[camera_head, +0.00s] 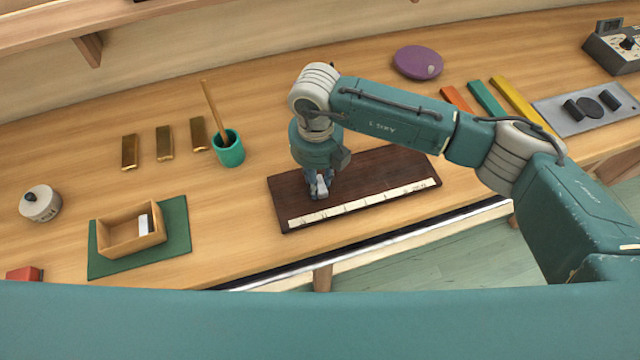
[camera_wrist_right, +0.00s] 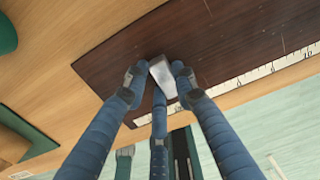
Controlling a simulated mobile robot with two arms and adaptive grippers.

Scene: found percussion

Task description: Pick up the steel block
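The steel block (camera_wrist_right: 163,77) is a small, pale grey metal piece at the dark wooden board with a white ruled strip (camera_head: 380,168). In the head view the block (camera_head: 321,187) shows small below my right gripper (camera_head: 320,190), which points down over the left part of the board. In the right wrist view the blue fingers of my right gripper (camera_wrist_right: 160,80) close around the block, with tips against its sides. The fingers partly hide it. I cannot tell whether the block touches the board. My left gripper is not in view.
Left of the board stand a green cup with a stick (camera_head: 228,150), several brass bars (camera_head: 165,143) and a wooden box (camera_head: 112,240) on a green mat (camera_head: 178,220). A purple disc (camera_head: 417,62) and coloured bars (camera_head: 487,98) lie farther back. The bench's front edge is close.

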